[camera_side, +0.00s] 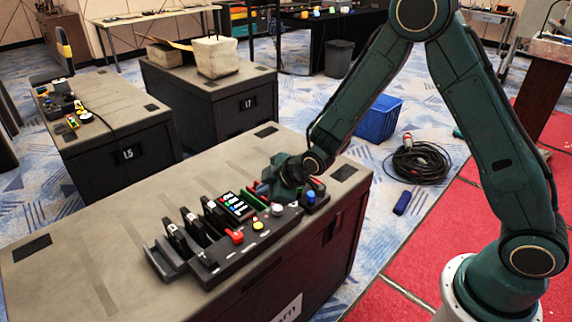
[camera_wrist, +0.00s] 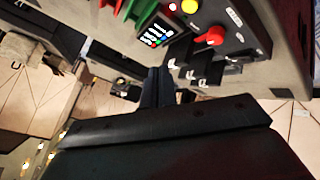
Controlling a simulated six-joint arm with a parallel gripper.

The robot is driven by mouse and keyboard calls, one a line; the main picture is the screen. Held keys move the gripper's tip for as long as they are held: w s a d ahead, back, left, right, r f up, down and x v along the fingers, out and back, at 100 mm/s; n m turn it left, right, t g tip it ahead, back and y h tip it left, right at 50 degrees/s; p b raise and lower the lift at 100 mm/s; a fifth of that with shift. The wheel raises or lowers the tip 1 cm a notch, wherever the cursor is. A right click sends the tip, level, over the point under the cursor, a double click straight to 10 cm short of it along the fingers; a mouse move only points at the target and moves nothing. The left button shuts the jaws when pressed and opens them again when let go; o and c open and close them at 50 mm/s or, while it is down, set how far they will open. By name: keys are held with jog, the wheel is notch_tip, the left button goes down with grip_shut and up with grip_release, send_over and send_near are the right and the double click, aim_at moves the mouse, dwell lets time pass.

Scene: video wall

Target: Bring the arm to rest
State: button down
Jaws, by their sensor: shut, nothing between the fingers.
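My gripper (camera_side: 266,189) is at the back edge of a black control panel (camera_side: 255,240) on the near grey-topped cabinet. In the side view its fingers are small and partly lost against the panel's parts, so I cannot tell whether they touch anything. In the wrist view my gripper (camera_wrist: 158,82) shows as dark, narrow fingers pressed together, with nothing between them. My dark green arm is bent, its elbow high and its forearm slanting down to the panel.
The panel carries a red handle (camera_side: 235,237), a yellow button (camera_side: 258,226), a keypad (camera_side: 237,206) and black levers. A blue knob box (camera_side: 312,197) stands at its right end. Beyond are a blue crate (camera_side: 379,118) and a coiled cable (camera_side: 418,161) on the floor. The cabinet top's left part is clear.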

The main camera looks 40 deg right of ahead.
jog(key=s+d+r+m+g, duration=0.1)
jog(key=s+d+r+m, duration=0.15)
jog(key=s+r, duration=0.5)
jog(key=s+d+r+m, duration=0.2)
jog(key=s+d+r, duration=0.15)
jog(key=r, duration=0.65)
jog(key=s+d+r+m+g, duration=0.1)
jog(key=s+r+m, duration=0.1)
jog(key=s, duration=0.9)
jog(key=s+d+r+m+g+h, duration=0.1)
jog(key=s+r+m, duration=0.2)
jog(key=s, duration=0.7)
jog(key=shift+s+d+r+m+h, duration=0.3)
jog(key=shift+s+d+r+m, duration=0.05)
jog(key=shift+s+m, duration=0.1)
